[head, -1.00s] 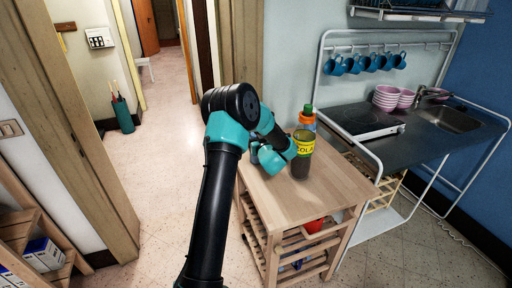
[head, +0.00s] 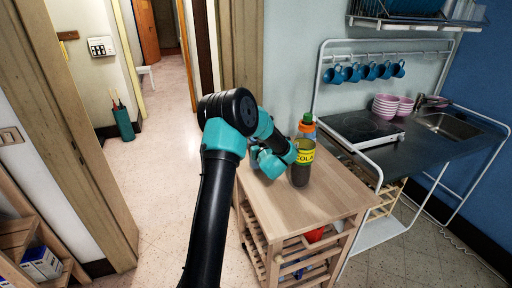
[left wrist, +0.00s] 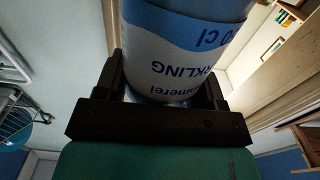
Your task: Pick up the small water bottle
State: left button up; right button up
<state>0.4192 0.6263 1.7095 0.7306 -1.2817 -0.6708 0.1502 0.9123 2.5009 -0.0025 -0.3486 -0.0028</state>
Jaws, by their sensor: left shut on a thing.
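The small water bottle (left wrist: 180,50) fills the middle of the left wrist view. It has a white label with blue bands and the words "SPARKLING" and "50 Cl". My left gripper (left wrist: 165,85) is shut on it, with a dark finger on each side. In the head view my left gripper (head: 280,160) is over the far left part of the wooden cart. There the bottle is hidden behind my arm and gripper. My right gripper is in neither view.
A dark cola container (head: 301,174) with a yellow label stands close right of the gripper, with an orange bottle (head: 307,128) with a green cap behind it. The cart top (head: 310,200) is clear in front. A counter with hob (head: 362,126) and sink is right.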

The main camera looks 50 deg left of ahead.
pick_arm(q)
jog(key=s+d+r, duration=0.3)
jog(key=s+d, duration=0.7)
jog(key=d, duration=0.2)
jog(key=shift+s, duration=0.3)
